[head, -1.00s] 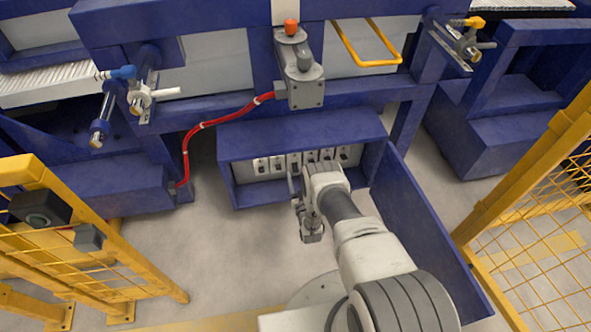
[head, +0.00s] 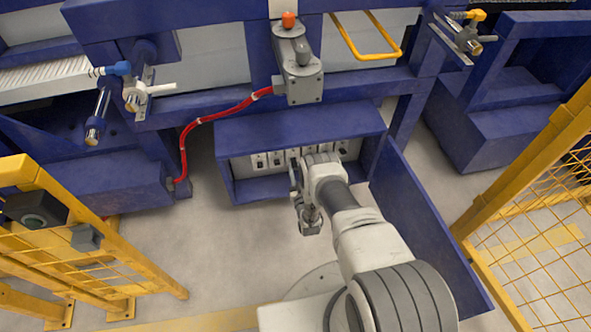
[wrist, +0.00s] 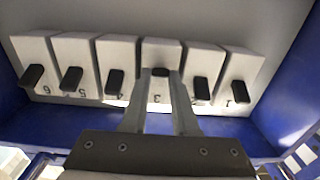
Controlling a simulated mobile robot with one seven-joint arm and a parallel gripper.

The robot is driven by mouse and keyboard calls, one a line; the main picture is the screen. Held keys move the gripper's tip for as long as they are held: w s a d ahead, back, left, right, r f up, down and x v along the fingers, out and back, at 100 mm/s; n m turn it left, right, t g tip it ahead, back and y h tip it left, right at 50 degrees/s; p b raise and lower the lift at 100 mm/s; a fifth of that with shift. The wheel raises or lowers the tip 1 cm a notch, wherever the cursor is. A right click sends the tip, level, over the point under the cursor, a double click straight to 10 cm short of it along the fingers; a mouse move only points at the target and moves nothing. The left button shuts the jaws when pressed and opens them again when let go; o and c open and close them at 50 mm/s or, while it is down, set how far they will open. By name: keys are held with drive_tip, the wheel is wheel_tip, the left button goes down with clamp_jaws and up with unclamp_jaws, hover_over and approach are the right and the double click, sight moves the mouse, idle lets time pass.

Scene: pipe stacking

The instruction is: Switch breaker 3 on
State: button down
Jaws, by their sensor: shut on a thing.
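A row of breakers on a light panel fills the wrist view, with upside-down numbers falling from 6 at left to 1 at right. Breaker 3 (wrist: 161,53) is right of the middle breaker 4 (wrist: 118,55). My gripper (wrist: 161,84) is shut on the black lever of breaker 3 (wrist: 160,72). That lever sits higher in the picture and looks shorter than the other levers, such as the lever of breaker 2 (wrist: 201,89). In the head view my wrist hides the fingertips and some of the breakers.
The breakers sit inside an open blue box (head: 300,122) with side walls close around my gripper. A blue door panel (head: 430,225) stands open at right. Yellow fences (head: 100,240) flank both sides. A red cable (head: 215,120) runs at left of the box.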

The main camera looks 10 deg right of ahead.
sight(294, 161)
drive_tip(key=shift+r, duration=0.1)
drive_tip(key=shift+r+g+p, duration=0.5)
drive_tip(key=shift+g+p, duration=0.1)
drive_tip(key=shift+p, duration=0.55)
drive_tip(key=r+g+p, duration=0.1)
drive_tip(key=g+p, duration=0.1)
drive_tip(key=shift+p, duration=0.3)
drive_tip(key=g, duration=0.1)
drive_tip(key=r+g+p, duration=0.1)
drive_tip(key=shift+w+g, duration=0.1)
drive_tip(key=shift+g, duration=0.2)
drive_tip(key=shift+w+r+g+p, duration=0.1)
drive_tip(key=shift+r+g+p, duration=0.1)
drive_tip(key=shift+g, duration=0.45)
drive_tip(key=shift+w+r+g+p, duration=0.1)
drive_tip(key=shift+g+p, duration=0.05)
drive_tip(key=shift+g, duration=0.5)
drive_tip(key=c, duration=0.7)
unclamp_jaws()
